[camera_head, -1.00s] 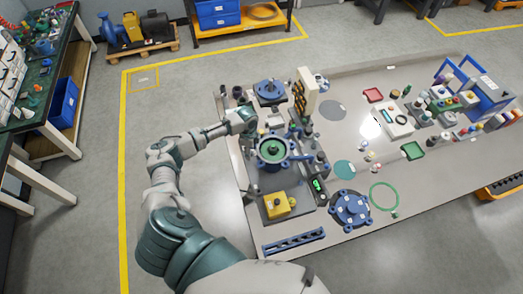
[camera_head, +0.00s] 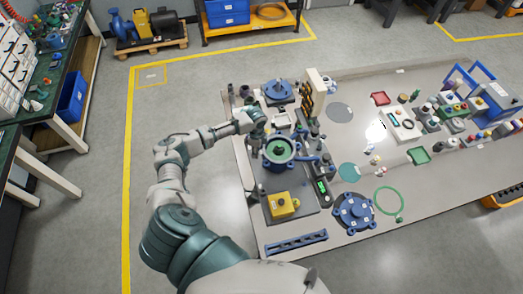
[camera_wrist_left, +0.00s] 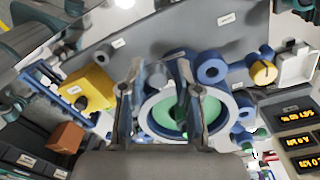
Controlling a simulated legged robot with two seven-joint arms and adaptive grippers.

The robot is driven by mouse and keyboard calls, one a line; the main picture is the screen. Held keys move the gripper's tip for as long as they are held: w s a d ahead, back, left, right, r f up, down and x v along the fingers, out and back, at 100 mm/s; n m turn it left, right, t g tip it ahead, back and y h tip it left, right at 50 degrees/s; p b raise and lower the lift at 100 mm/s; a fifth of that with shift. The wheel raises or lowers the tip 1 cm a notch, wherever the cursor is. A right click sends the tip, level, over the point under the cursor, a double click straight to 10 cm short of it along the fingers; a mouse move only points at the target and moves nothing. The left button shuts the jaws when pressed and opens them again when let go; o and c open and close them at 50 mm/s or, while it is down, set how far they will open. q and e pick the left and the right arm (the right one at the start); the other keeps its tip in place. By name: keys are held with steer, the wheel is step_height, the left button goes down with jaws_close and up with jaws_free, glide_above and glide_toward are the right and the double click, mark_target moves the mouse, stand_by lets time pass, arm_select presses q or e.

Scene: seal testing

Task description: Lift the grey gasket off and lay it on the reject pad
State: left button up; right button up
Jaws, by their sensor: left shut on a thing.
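The blue round housing (camera_head: 281,152) stands on the left part of the table, with a green face inside it. A pale grey ring, which looks like the grey gasket (camera_wrist_left: 214,106), shows around the green face in the left wrist view. My left gripper (camera_head: 256,121) is at the housing's upper left edge. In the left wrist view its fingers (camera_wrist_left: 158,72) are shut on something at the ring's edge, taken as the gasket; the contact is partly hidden. A dark grey disc (camera_head: 339,112) and a teal disc (camera_head: 348,171) lie flat; I cannot tell which is the reject pad.
A blue flange (camera_head: 354,211) and a green ring (camera_head: 388,200) lie to the right. A tall beige panel (camera_head: 315,92) rises behind.

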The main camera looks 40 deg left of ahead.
arm_select(q)
steer(key=shift+w+d+r, duration=0.15)
steer(key=shift+d+r, duration=0.1)
steer(key=shift+d, duration=0.05)
steer(key=shift+r, duration=0.3)
jaws_close()
steer(key=s+d+r+b, duration=0.1)
steer(key=s+d+r, duration=0.1)
steer(key=s+d, duration=0.2)
steer(key=s+d+r+b, duration=0.1)
steer(key=s+d, duration=0.3)
steer(key=d, duration=0.5)
steer(key=shift+s+d+r, duration=0.2)
steer(key=shift+d+r, duration=0.05)
steer(key=shift+r, duration=0.25)
arm_select(e)
step_height(320, 180, down, 2)
steer(key=shift+d+f, duration=0.15)
steer(key=shift+f, duration=0.05)
